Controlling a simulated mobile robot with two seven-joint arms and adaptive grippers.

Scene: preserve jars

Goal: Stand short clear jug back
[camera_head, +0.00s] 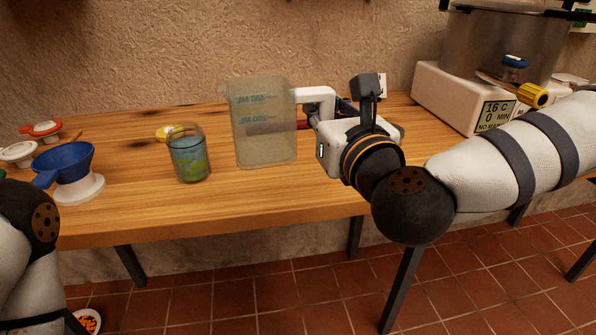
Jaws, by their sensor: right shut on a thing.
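The clear jug (263,128) is a translucent measuring jug with blue-green markings, upright at the middle of the wooden table. My right gripper (312,112) comes in from the right and is shut on the jug at its right side, by the handle. The fingers are partly hidden, and I cannot tell whether the jug's base touches the table. My left arm (30,230) shows at the lower left edge; its gripper is out of the picture.
A glass jar (188,155) with green and yellow contents stands left of the jug. A blue funnel (64,162) on a white base and small lids (40,128) are farther left. A white cooker (450,97) with a steel pot (500,45) stands at the right. The front middle of the wooden table (270,195) is clear.

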